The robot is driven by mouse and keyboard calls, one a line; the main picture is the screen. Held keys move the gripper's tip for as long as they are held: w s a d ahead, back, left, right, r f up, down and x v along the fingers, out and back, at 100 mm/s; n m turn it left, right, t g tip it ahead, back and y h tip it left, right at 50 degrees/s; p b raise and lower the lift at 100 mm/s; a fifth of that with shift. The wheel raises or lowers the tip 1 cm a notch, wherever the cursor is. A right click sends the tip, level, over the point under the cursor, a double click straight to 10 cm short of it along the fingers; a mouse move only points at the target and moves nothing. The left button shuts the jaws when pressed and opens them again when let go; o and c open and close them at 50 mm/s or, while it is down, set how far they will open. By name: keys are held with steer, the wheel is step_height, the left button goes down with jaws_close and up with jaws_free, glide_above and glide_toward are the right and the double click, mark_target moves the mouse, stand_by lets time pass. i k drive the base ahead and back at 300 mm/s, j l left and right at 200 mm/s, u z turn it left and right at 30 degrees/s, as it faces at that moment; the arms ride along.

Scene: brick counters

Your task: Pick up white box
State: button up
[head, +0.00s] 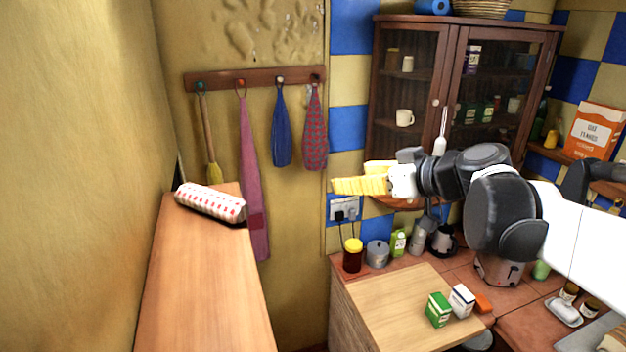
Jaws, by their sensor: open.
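A small white box (461,301) with a dark marking near its top stands upright on the light wooden worktop at the lower right. A green and white box (438,310) stands close beside it on the left. My gripper (345,185), with yellow ridged fingers, is open and points left in the air. It is well above and to the left of the white box, with no object visible in it. The fingers overlap in this view.
An orange item (482,303) lies just right of the white box. A yellow-lidded jar (352,255), a grey canister (377,254) and a green carton (398,243) line the back. The worktop (385,305) left of the boxes is clear. A glass-fronted cabinet (455,85) hangs behind my arm.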

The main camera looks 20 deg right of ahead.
mark_target(462, 300)
steer(key=z, duration=1.45)
